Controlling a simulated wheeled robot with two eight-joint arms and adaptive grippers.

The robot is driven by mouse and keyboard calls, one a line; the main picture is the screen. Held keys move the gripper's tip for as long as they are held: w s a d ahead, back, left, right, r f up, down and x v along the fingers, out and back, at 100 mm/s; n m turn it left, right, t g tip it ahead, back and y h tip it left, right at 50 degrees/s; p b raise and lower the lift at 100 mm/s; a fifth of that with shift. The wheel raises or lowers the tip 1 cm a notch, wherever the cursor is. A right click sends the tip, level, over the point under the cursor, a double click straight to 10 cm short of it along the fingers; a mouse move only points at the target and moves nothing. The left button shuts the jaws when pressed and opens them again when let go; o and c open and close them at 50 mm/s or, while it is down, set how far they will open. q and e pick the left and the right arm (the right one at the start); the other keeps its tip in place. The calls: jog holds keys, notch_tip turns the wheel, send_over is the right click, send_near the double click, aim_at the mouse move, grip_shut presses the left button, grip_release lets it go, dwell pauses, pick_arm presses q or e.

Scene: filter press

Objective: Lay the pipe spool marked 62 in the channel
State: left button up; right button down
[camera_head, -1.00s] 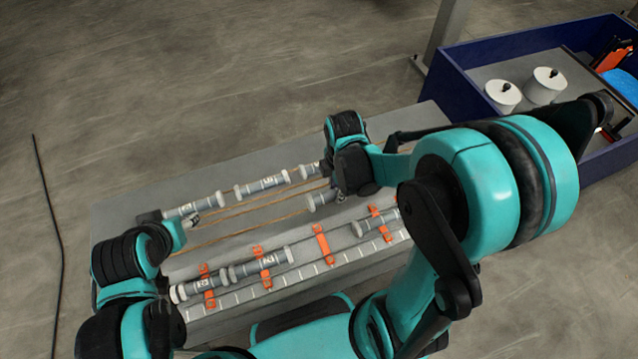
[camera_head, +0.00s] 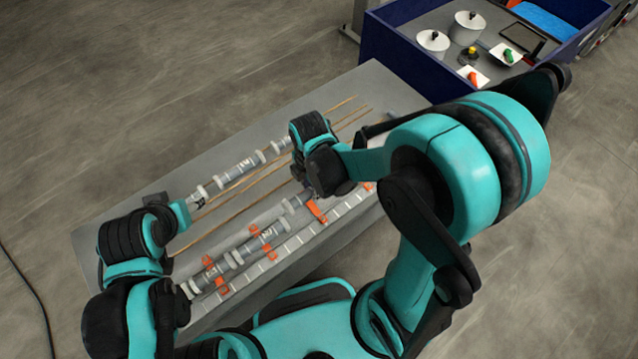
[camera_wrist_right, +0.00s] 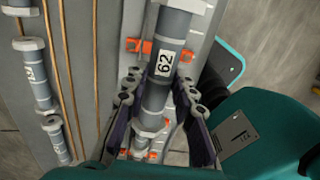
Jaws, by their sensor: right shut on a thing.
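The pipe spool marked 62 (camera_wrist_right: 160,75) is a grey tube with pale flanged ends, lengthwise over the channel in the right wrist view. My right gripper (camera_wrist_right: 160,105) is shut on it, one finger on each side. In the head view one end of the spool (camera_head: 294,203) shows beside my right gripper (camera_head: 318,180), whose fingertips are hidden. The channel (camera_head: 270,257) has orange clips (camera_head: 315,211) and white marks. I cannot tell whether the spool touches its floor. My left gripper (camera_head: 188,215) is near the table's left end, its jaws unclear.
Other spools (camera_head: 258,243) lie in line in the channel's left part. More spools (camera_head: 240,168) lie along the back, beside thin wooden rails (camera_head: 240,197). A blue-walled bin (camera_head: 400,62) with white canisters (camera_head: 433,42) stands beyond the table's right end.

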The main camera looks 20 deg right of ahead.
jog(key=shift+w+d+f+b, duration=0.1)
jog(key=shift+f+b, duration=0.25)
jog(key=shift+f, duration=0.2)
jog(key=shift+f+b, duration=0.55)
jog(key=shift+f, duration=0.1)
notch_tip(320, 180, down, 3)
jog(key=shift+r+b, duration=0.1)
jog(key=shift+b, duration=1.05)
jog(key=shift+f+b, duration=1.55)
jog(key=shift+f, duration=0.05)
jog(key=c, duration=1.2)
grip_release()
notch_tip(320, 180, up, 12)
jog(key=shift+r, duration=0.1)
